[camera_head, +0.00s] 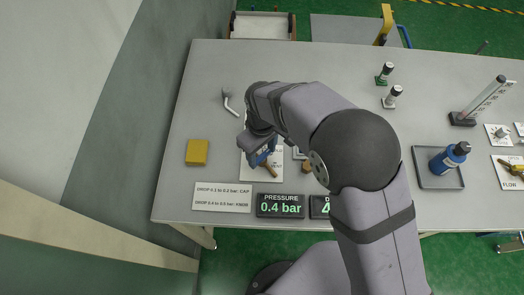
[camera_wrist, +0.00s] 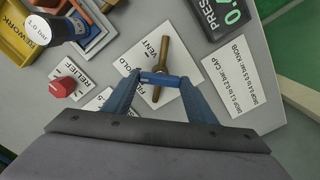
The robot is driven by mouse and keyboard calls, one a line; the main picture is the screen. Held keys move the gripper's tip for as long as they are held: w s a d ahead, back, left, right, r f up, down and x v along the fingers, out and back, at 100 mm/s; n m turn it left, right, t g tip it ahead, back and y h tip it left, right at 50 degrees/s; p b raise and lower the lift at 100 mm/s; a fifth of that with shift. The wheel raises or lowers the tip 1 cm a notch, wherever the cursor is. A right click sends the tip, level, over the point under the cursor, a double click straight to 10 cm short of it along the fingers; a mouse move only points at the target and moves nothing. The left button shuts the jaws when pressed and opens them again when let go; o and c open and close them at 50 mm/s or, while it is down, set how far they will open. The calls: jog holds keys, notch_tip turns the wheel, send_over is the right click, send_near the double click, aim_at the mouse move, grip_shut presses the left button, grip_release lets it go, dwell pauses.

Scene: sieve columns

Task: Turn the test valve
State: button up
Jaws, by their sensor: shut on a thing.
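The test valve shows in the wrist view as a brass lever (camera_wrist: 164,49) over a white plate (camera_wrist: 136,59) marked VENT, HOLD and a partly covered third word. The lever lies along the picture's height, its wider end near the word VENT. My gripper (camera_wrist: 159,78) is shut on the lever, its blue fingers closed across the middle. In the head view my gripper (camera_head: 262,152) is low over the plate (camera_head: 248,172), and the lever's end (camera_head: 270,171) sticks out below it. My arm hides part of the plate.
The pressure display (camera_head: 281,205) reads 0.4 bar; a second display is partly hidden. A card (camera_head: 222,197) lists drops for CAP and KNOB. A yellow block (camera_head: 197,152) and grey hook (camera_head: 230,103) lie left.

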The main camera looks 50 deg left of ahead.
aim_at(262, 156)
jog(key=shift+a+r, duration=0.1)
dwell(0.3)
jog(key=o, duration=1.1)
jog(key=shift+c, duration=0.2)
jog(key=shift+r+b, duration=0.85)
jog(key=shift+r, duration=2.8)
